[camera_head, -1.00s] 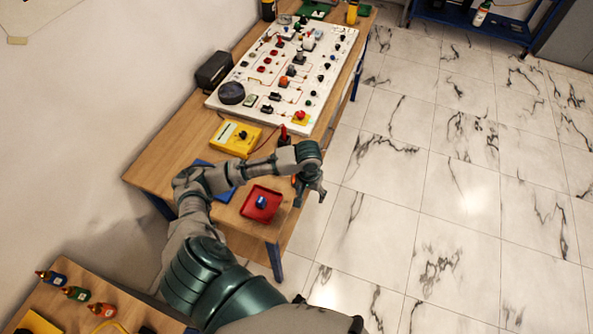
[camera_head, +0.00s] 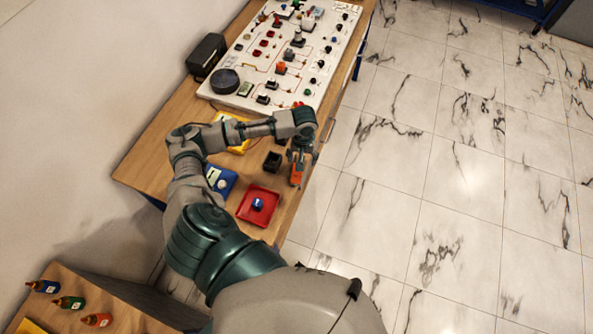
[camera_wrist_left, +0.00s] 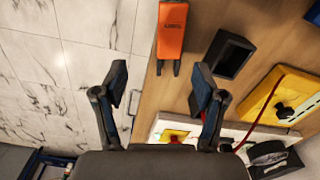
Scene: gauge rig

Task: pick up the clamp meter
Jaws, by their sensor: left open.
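The clamp meter appears to be the orange tool with two dark prongs (camera_wrist_left: 172,28), lying on the wooden bench near its edge at the top of the left wrist view. In the head view its orange body (camera_head: 297,174) shows just below my left gripper (camera_head: 303,154). In the left wrist view my left gripper (camera_wrist_left: 160,86) is open and empty, its fingers spread apart. The prongs point toward the gap between the fingers, and the tool looks apart from them. My right gripper is not in view.
A black open box (camera_wrist_left: 231,55) stands beside the orange tool. A yellow meter (camera_wrist_left: 284,96) with a red lead lies farther along. A red tray (camera_head: 249,216) with a blue item, a blue device (camera_head: 222,178) and a white component board (camera_head: 246,56) share the bench. Tiled floor lies beyond the edge.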

